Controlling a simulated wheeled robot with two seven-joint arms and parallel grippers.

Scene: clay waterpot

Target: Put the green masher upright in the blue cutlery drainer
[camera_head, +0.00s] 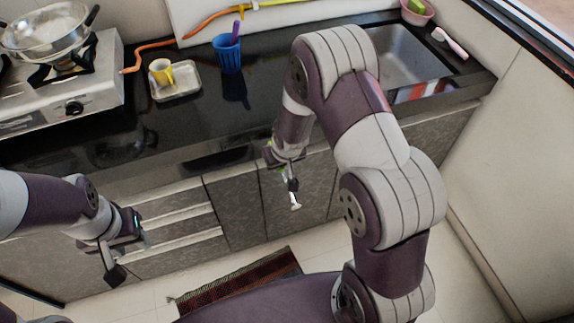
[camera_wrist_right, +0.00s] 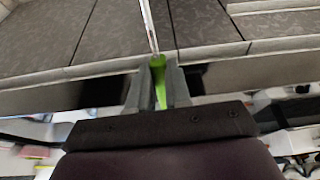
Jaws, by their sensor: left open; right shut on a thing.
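The blue cutlery drainer (camera_head: 227,57) stands upright on the dark counter, with a purple utensil (camera_head: 235,31) sticking out of its top. My right gripper (camera_wrist_right: 157,90) is shut on the green handle of the masher (camera_wrist_right: 160,82). The masher's thin metal shaft runs away between the fingers in the right wrist view; its head is out of that view. In the head view my right gripper (camera_head: 287,172) is in front of the counter's front edge, to the right of and below the drainer. My left gripper (camera_head: 128,252) is open and empty in front of the cabinets at lower left.
A tray (camera_head: 186,88) with a yellow cup (camera_head: 161,73) lies left of the drainer. A stove (camera_head: 60,95) with a pan (camera_head: 45,32) is farther left. An orange hose (camera_head: 150,46) runs behind. The sink (camera_head: 408,55) is at right, partly behind my right arm.

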